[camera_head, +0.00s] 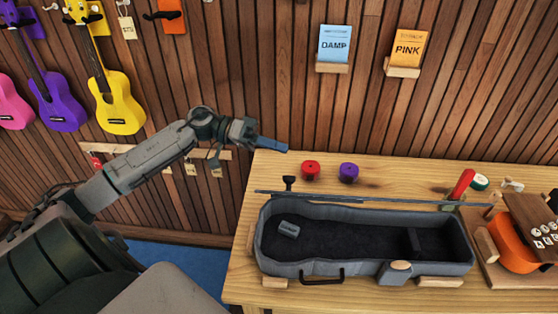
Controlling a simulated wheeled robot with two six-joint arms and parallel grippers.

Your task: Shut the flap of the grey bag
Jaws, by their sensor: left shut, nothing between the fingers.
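The grey ukulele-shaped bag (340,276) lies open on the wooden table, its dark lining showing. A small grey tag or block (288,229) lies inside at its left end, and the bag holds no ukulele. The flap (370,199) seems to stand up along the bag's far side, seen nearly edge-on as a thin dark strip. My left gripper (273,145) is shut and empty. It is in the air near the table's far left corner, beyond the bag and apart from the flap. My right gripper is out of view.
A red pot (310,170) and a purple pot (348,172) stand behind the bag. A red-handled tool (461,184) stands near the flap's right end. An orange ukulele (511,245) lies at the right. Ukuleles hang on the slatted wall at left.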

